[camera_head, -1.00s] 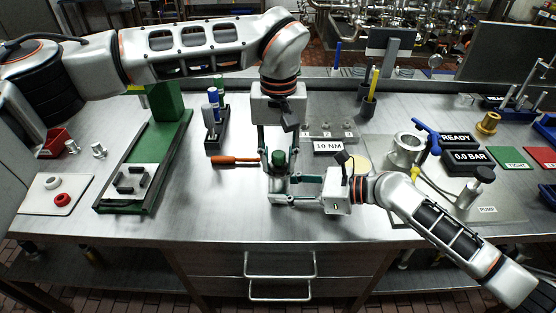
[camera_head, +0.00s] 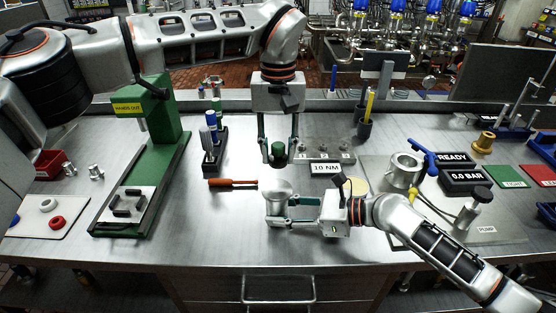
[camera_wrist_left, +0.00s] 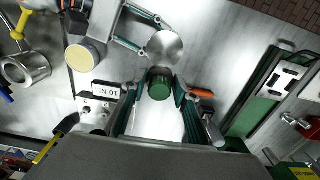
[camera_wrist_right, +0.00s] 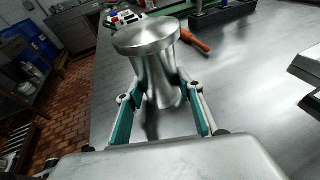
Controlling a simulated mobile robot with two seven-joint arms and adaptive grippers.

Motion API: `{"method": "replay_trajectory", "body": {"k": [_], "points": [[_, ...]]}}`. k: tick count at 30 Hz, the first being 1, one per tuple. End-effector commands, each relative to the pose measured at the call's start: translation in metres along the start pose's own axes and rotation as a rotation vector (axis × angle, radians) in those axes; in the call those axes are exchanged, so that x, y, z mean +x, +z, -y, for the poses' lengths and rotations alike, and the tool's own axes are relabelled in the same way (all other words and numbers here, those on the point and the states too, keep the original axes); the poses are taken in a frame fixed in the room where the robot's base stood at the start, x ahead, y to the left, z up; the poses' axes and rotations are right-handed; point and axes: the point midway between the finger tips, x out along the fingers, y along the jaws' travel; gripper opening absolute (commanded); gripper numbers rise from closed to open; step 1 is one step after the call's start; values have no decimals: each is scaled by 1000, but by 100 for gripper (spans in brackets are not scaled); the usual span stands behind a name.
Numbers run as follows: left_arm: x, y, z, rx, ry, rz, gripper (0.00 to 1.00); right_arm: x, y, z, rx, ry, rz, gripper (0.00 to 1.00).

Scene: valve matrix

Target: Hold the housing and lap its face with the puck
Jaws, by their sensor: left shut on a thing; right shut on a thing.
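My left gripper (camera_head: 278,150) is shut on the puck (camera_head: 278,153), which has a dark green knob. The puck also shows between the fingers in the left wrist view (camera_wrist_left: 160,84). My right gripper (camera_head: 290,212) is shut on the silver housing (camera_head: 277,204), with its flared round face turned up. The housing stands upright between the green-padded fingers in the right wrist view (camera_wrist_right: 150,70). The puck is apart from the face, above it and on its far side in the head view. The puck's underside is hidden.
An orange-handled screwdriver (camera_head: 233,184) lies left of the housing. The 10 NM display (camera_head: 325,168) stands behind on the right, near a cream round pad (camera_head: 356,187). A green press (camera_head: 155,140) is at left. A ring-shaped fitting (camera_head: 403,172) and pump plate are at right.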

Motion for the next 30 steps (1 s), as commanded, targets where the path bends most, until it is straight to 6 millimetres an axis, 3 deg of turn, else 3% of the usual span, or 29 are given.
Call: {"method": "replay_trajectory", "body": {"k": [10,26,27,29,30], "points": [[-31,0,0,0,1,-1,10,0,1,0,0,0,1,24],[-34,0,0,0,1,0,10,0,0,0,0,0,1,24],[-34,0,0,-1,1,0,10,0,0,0,0,0,1,39],[-34,0,0,0,1,0,10,0,0,0,0,0,1,55],[-34,0,0,-1,1,0,10,0,0,0,0,0,1,56]]}}
